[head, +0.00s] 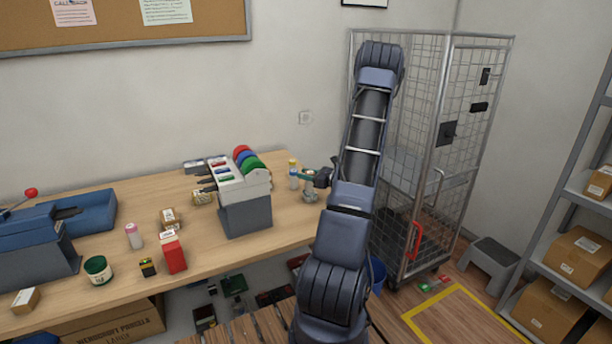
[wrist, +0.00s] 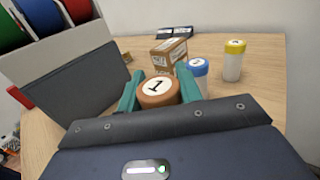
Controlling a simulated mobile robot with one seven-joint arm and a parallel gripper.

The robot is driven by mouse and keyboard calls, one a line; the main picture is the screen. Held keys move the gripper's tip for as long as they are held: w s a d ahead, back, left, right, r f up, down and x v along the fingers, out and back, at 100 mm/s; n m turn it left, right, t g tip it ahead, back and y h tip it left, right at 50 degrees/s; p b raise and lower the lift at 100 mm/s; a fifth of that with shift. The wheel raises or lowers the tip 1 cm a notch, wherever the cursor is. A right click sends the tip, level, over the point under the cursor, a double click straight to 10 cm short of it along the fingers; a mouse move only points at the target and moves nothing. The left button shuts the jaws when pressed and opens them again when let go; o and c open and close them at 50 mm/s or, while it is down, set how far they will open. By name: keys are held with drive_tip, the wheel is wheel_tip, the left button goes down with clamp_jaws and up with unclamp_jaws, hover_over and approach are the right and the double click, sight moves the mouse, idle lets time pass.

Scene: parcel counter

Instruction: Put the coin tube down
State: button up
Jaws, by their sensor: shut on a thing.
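A coin tube with a brown cap marked "1" (wrist: 158,92) is between the two teal fingers of my gripper (wrist: 159,86) in the wrist view. My gripper is shut on it. Its lower part is hidden below the cap, so I cannot tell whether it touches the counter (wrist: 240,98). In the head view my gripper (head: 308,177) is over the right end of the wooden counter, right of the grey dispenser. Two other tubes stand beyond the held one: one with a blue cap (wrist: 197,68) close by, and one with a yellow cap (wrist: 234,60) farther right.
A small cardboard box (wrist: 169,52) stands just behind the held tube. The grey dispenser with coloured rolls (head: 245,208) stands to the left. A wire cage trolley (head: 440,110) stands right of the counter. Some bare counter shows around the tubes.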

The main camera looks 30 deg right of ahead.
drive_tip(key=o, duration=1.1)
drive_tip(key=shift+f, duration=0.1)
